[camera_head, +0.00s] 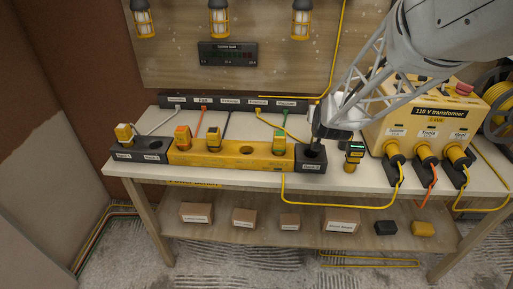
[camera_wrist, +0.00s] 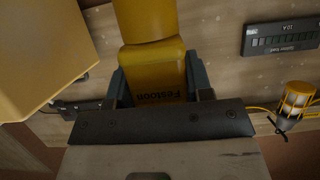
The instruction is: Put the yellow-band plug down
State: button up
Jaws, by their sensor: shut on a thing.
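In the wrist view, my gripper (camera_wrist: 158,78) is shut on the yellow-band plug (camera_wrist: 155,62), a yellow body marked "Festoon" between the two dark fingers.
The yellow strip (camera_head: 235,160) holds several plugs. A dark block (camera_head: 140,156) stands at its left end. Yellow cable hangs over the bench front.

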jog(key=w+d+r, duration=0.2)
jog(key=w+d, duration=0.3)
jog(key=w, duration=0.4)
jog(key=s+a+n+y, duration=0.1)
jog(key=s+a, duration=0.3)
jog(key=a, duration=0.3)
jog(key=s+a+r+n+y, duration=0.1)
jog(key=s+a, duration=0.2)
jog(key=a, duration=0.4)
jog(key=s+a+n+y, duration=0.1)
jog(key=s+a+y, duration=0.1)
jog(key=s+a, duration=0.3)
jog(key=s+a+f+m+h, duration=0.1)
jog(key=s+a+f+h, duration=0.1)
jog(key=s+f, duration=0.2)
jog(key=s+a+f+m+h, duration=0.2)
jog(key=s+f, duration=0.2)
jog(key=s, duration=0.6)
jog(key=shift+s+a+f, duration=0.15)
jog(key=shift+s+a, duration=0.1)
jog(key=shift+s, duration=0.1)
jog(key=shift+w, duration=0.15)
jog(key=w+a, duration=0.3)
jog(key=w, duration=0.4)
jog(key=w+a+f, duration=0.1)
jog(key=w+a, duration=0.2)
jog(key=w, duration=0.4)
jog(key=shift+w+f, duration=0.25)
jog(key=shift+w, duration=0.1)
jog(key=shift+d, duration=0.1)
